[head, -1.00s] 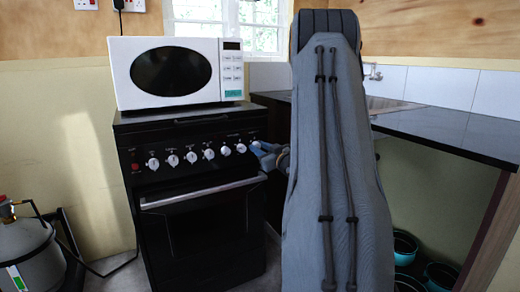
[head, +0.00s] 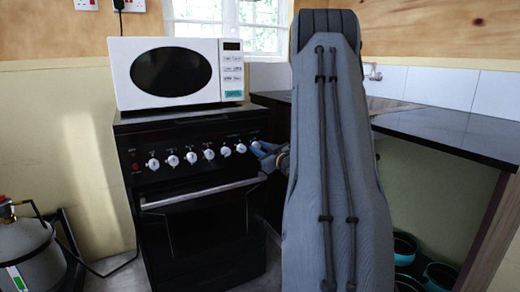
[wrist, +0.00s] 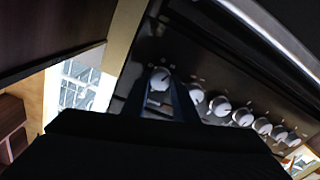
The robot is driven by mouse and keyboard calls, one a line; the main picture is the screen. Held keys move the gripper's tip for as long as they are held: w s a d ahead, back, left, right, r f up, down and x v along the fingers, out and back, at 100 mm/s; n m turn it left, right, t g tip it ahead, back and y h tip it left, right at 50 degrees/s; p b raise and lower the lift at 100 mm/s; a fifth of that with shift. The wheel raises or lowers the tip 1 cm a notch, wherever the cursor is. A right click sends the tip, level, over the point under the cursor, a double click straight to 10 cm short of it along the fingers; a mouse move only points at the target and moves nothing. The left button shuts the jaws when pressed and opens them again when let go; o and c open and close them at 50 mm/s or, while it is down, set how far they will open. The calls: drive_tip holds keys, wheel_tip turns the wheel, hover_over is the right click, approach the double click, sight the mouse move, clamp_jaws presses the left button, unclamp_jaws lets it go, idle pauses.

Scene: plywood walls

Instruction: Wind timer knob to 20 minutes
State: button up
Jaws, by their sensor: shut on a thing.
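The black stove's front panel (head: 190,138) carries a row of white and grey round knobs. The knob at the right end of the row, the timer knob (wrist: 160,79), shows in the wrist view with white marks around it. My gripper (wrist: 166,86) is shut on this knob, one finger on each side of its rim. In the head view, my gripper (head: 258,149) is at the right end of the panel. It hides most of that knob there. I cannot read the number the knob points to.
A white microwave (head: 176,72) stands on the stove. The oven door handle (head: 203,191) runs below the knobs. A dark counter (head: 440,132) is on the right, and a gas cylinder (head: 25,252) stands at the left. The other knobs (wrist: 220,106) sit close beside my fingers.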

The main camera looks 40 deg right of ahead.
drive_tip(key=n, duration=0.3)
drive_tip(key=shift+n, duration=0.4)
drive_tip(key=shift+n+b, duration=0.3)
drive_tip(key=shift+n, duration=1.1)
drive_tip(key=o, duration=1)
drive_tip(key=shift+s, duration=0.15)
drive_tip(key=s, duration=0.2)
drive_tip(key=s+a, duration=0.1)
drive_tip(key=s, duration=0.2)
drive_tip(key=s+p, duration=0.1)
drive_tip(key=s, duration=0.1)
drive_tip(key=shift+s+a+r, duration=0.1)
drive_tip(key=shift+s+a, duration=0.15)
drive_tip(key=shift+a, duration=0.1)
